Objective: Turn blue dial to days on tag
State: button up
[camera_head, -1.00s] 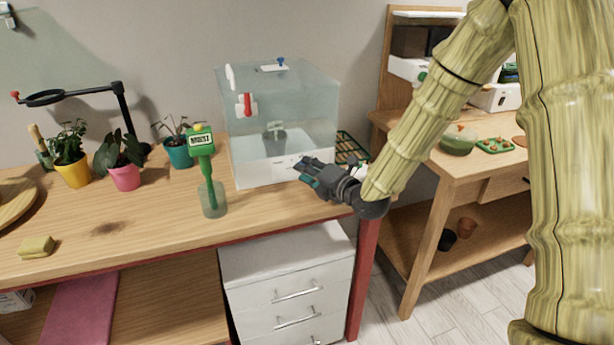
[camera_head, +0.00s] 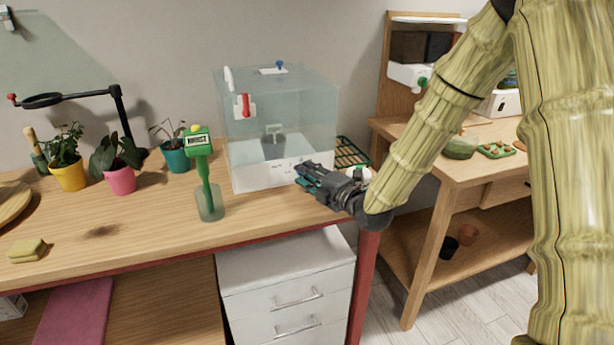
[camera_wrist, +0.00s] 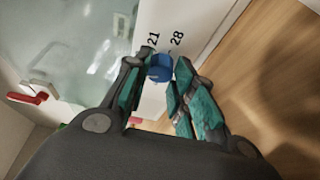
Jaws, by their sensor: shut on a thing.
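The blue dial (camera_wrist: 159,68) sits on the white front panel of the clear box (camera_head: 275,120), and my gripper (camera_wrist: 160,75) is shut on it in the wrist view. The numbers 21 and 28 show on the panel beside the dial; its pointer and the other numbers are hidden or too small to tell. In the head view my gripper (camera_head: 302,174) is at the box's lower front right, and it hides the dial. The green tag (camera_head: 198,141) stands on a green stake in a glass left of the box; its print is too small to read.
Potted plants (camera_head: 120,178) stand at the back left, near a black ring arm (camera_head: 75,96). A yellow sponge (camera_head: 27,250) lies at the front left. A red lever (camera_head: 245,105) is on the box's upper front. The table between sponge and glass is mostly clear.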

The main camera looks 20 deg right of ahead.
jog(key=o, duration=1)
jog(key=shift+o, duration=0.2)
jog(key=v, duration=1.2)
jog(key=shift+f, duration=0.1)
